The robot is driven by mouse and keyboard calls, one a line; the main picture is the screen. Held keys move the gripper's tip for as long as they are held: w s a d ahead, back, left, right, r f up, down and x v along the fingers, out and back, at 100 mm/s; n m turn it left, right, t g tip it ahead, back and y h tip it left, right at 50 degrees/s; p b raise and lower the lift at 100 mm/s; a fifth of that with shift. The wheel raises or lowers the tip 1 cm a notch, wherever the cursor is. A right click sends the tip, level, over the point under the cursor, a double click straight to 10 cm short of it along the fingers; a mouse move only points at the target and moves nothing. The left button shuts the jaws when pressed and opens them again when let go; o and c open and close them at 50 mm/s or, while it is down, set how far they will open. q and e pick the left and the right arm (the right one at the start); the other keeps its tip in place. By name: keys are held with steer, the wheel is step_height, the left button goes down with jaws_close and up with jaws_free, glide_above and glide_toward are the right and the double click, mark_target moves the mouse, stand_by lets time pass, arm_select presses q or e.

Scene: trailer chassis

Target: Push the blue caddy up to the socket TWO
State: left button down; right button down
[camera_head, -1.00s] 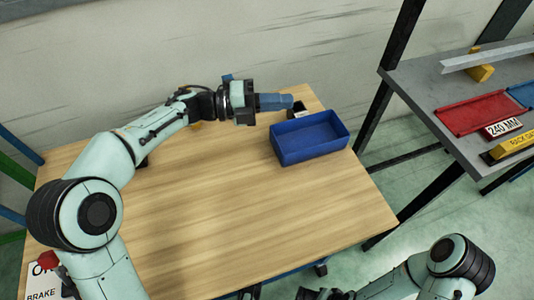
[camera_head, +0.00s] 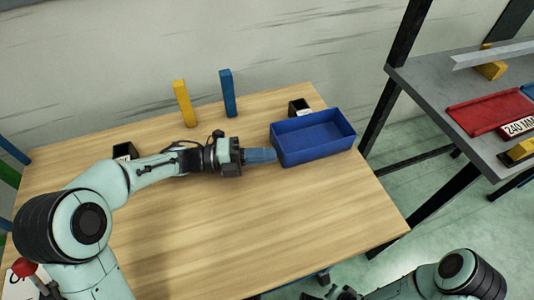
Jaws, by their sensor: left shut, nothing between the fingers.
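The blue caddy (camera_head: 318,150), an open rectangular tray, sits at the right end of the wooden table. My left gripper (camera_head: 274,155) is shut and empty, low over the table, with its blue fingertips at the caddy's left wall. I cannot tell whether they touch it. A small black block with a pale label (camera_head: 299,107) stands just behind the caddy. Another such block (camera_head: 124,151) stands at the left, behind my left arm. Their labels are too small to read, so I cannot tell which is socket TWO. My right gripper (camera_head: 342,293) is partly in view at the bottom edge.
A yellow post (camera_head: 184,103) and a blue post (camera_head: 228,93) stand at the table's back edge. The wooden table (camera_head: 250,220) is clear in front. A grey bench (camera_head: 440,85) with a red tray (camera_head: 487,113) stands at the right, across a gap.

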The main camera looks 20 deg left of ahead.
arm_select(q)
steer(key=shift+w+d, duration=0.25)
steer(key=shift+w, duration=0.2)
steer(key=shift+w+d+f, duration=0.1)
steer(key=shift+w+d, duration=0.3)
steer(key=shift+w, duration=0.4)
